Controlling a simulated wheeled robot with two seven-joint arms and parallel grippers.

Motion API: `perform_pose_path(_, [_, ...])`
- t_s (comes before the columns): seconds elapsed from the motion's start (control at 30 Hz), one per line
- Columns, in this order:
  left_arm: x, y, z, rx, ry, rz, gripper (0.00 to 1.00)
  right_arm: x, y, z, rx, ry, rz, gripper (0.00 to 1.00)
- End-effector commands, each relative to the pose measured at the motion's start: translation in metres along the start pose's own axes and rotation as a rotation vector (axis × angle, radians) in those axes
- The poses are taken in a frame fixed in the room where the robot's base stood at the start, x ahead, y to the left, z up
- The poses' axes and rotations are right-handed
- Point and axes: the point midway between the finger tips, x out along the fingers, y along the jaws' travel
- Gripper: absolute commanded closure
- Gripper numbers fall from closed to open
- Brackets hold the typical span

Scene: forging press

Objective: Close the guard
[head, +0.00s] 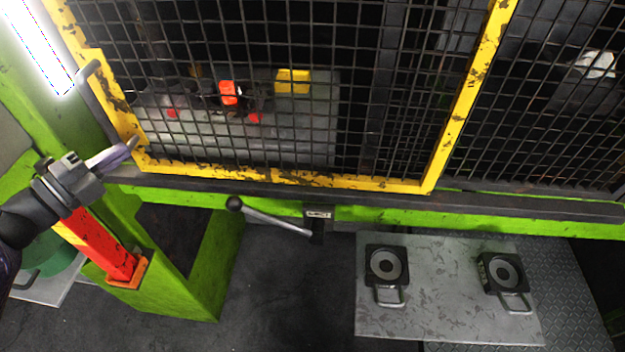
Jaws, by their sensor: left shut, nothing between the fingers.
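The guard (285,180) is a wire-mesh panel in a chipped yellow frame. It covers the left and middle of the press front, and its lower edge lies along a dark rail. A grey bar handle (97,105) is on its left frame side. My left gripper (128,148) is shut and empty, with its fingertips at the lower end of the handle, by the frame's lower left corner. I cannot tell whether they touch it. My right gripper is not in view.
A lever (270,217) labelled at its base sticks out below the green beam (430,220). A red post (100,245) stands below my left gripper. At lower right, a grey plate (440,325) holds two black blocks with handles. Dark mesh continues right of the guard.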

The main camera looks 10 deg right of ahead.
Motion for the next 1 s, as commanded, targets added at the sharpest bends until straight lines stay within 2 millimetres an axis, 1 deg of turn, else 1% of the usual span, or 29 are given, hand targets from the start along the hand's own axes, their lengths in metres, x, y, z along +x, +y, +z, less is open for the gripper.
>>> perform_pose_path(0.03, [-0.003, 0.004, 0.005, 0.002, -0.002, 0.000, 1.00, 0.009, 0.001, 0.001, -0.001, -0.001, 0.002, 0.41])
perform_pose_path(0.23, [-0.010, 0.001, 0.016, 0.001, -0.002, 0.000, 1.00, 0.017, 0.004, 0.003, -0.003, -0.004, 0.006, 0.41])
perform_pose_path(0.43, [-0.011, 0.000, 0.019, 0.000, -0.001, 0.000, 1.00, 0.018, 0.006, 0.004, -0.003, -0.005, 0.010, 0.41])
perform_pose_path(1.0, [-0.010, -0.001, 0.018, 0.000, 0.000, 0.000, 1.00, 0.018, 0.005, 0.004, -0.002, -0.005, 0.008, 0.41])
